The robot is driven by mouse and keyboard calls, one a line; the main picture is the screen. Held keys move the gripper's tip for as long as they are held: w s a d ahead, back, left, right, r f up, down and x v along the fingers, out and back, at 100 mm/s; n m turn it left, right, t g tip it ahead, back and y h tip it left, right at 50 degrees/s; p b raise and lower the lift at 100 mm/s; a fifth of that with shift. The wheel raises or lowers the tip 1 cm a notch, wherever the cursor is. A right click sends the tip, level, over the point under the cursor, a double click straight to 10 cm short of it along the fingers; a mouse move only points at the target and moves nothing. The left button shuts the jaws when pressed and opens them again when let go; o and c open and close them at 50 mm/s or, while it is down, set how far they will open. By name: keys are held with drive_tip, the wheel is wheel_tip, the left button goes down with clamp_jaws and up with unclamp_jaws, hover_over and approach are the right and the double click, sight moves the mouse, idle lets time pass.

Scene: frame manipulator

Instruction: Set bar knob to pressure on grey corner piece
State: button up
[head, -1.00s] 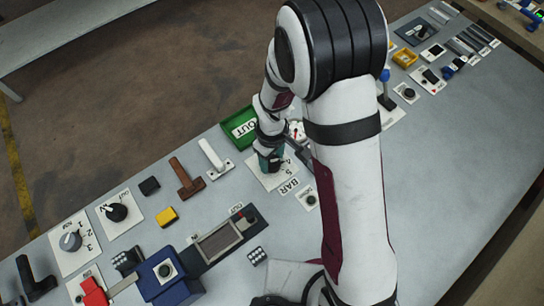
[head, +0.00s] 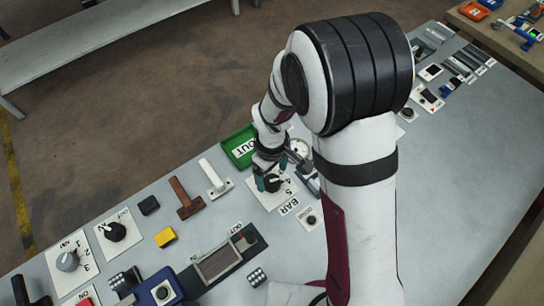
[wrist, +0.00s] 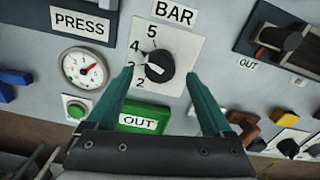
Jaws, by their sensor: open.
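The black bar knob (wrist: 159,67) sits on a white plate (wrist: 181,49) numbered 2 to 5, under a BAR label (wrist: 174,16) in the wrist view. A white mark on the knob faces left, near 3 and 4; its exact reading is unclear. The knob also shows in the head view (head: 272,183). My gripper (wrist: 159,78) is open, with its teal fingertips on either side of the knob and apart from it. A gauge (wrist: 84,68) with a red needle is left of the plate; its numbers are too small to read. I cannot single out a grey corner piece.
A green OUT tray (wrist: 138,120) lies close to the plate. A dark panel with a PRESS label (wrist: 82,22) and a green button (wrist: 76,107) are left in the wrist view. Brown and white handles (head: 186,198) and other knobs crowd the head view's left.

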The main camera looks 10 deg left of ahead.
sight(272, 181)
wheel_tip(272, 181, up, 13)
idle(0.3)
